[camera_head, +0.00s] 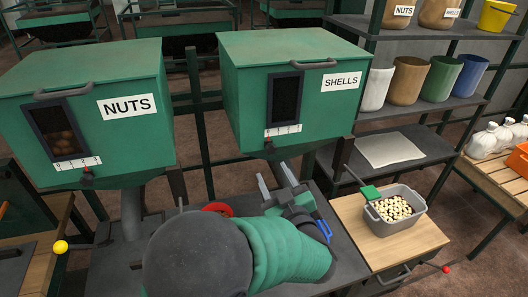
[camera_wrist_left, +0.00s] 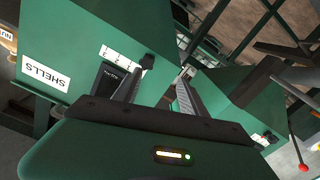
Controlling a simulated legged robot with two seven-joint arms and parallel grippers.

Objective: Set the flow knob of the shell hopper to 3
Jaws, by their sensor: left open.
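The shell hopper (camera_head: 292,75) is a green box with a SHELLS label and a dark window; it also shows in the left wrist view (camera_wrist_left: 95,25). Its white number scale (camera_head: 283,130) is on the lower front, and in the left wrist view the scale (camera_wrist_left: 122,54) is upside down. The small flow knob (camera_head: 268,141), with a red mark, sits under the scale's left end; the numbers are too small to read surely. My left gripper (camera_head: 275,180) is open and empty, below the knob and apart from it. My right gripper is not in view.
The nuts hopper (camera_head: 88,110) stands to the left with its own scale. A red bowl (camera_head: 217,208) is behind my left arm. Shelves with buckets fill the right.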

